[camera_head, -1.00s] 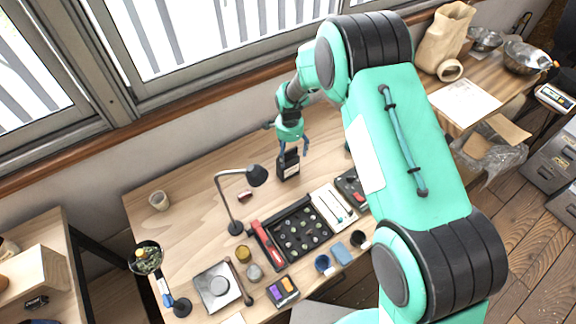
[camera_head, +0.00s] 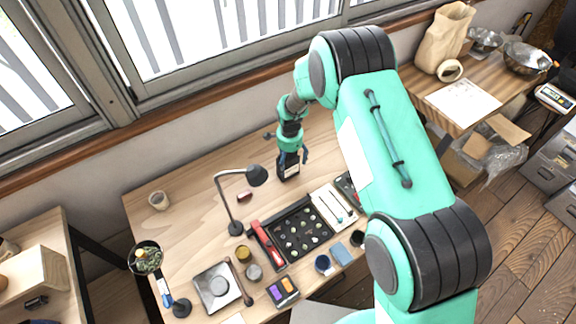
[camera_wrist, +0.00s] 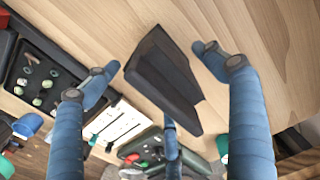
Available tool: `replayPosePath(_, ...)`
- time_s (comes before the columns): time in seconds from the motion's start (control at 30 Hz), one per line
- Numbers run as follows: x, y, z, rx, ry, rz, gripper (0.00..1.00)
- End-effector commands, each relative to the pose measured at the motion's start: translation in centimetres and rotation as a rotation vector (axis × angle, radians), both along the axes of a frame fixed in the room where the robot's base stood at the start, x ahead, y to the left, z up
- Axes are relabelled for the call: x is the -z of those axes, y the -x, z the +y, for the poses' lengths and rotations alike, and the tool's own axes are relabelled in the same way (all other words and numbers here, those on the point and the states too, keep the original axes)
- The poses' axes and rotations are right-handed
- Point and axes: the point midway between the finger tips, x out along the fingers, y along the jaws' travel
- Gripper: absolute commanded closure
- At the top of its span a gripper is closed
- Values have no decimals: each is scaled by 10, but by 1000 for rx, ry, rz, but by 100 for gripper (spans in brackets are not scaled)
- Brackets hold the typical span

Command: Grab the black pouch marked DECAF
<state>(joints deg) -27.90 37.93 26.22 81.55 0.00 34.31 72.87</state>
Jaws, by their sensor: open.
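The black pouch (camera_head: 288,170) stands on the wooden table towards the back, right of the desk lamp. In the wrist view the pouch (camera_wrist: 163,80) shows as a dark wedge shape; no DECAF marking can be read. My gripper (camera_head: 292,155) is at the top of the pouch in the head view and partly covers it. In the wrist view my gripper (camera_wrist: 158,62) is open, with one blue finger left of the pouch and one right of it. Wood shows between the pouch and the right finger. The left fingertip is close to the pouch; contact cannot be told.
A black desk lamp (camera_head: 257,175) arches left of the pouch. The window wall is behind; table left of the lamp is mostly clear.

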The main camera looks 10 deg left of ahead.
Motion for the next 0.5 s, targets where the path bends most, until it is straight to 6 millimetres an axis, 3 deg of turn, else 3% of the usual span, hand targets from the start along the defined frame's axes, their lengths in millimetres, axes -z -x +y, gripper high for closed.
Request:
replayPosePath(0.2, 20, 0, 0, 0, 1, 1, 17)
replayPosePath(0.5, 21, 0, 0, 0, 0, 0, 17)
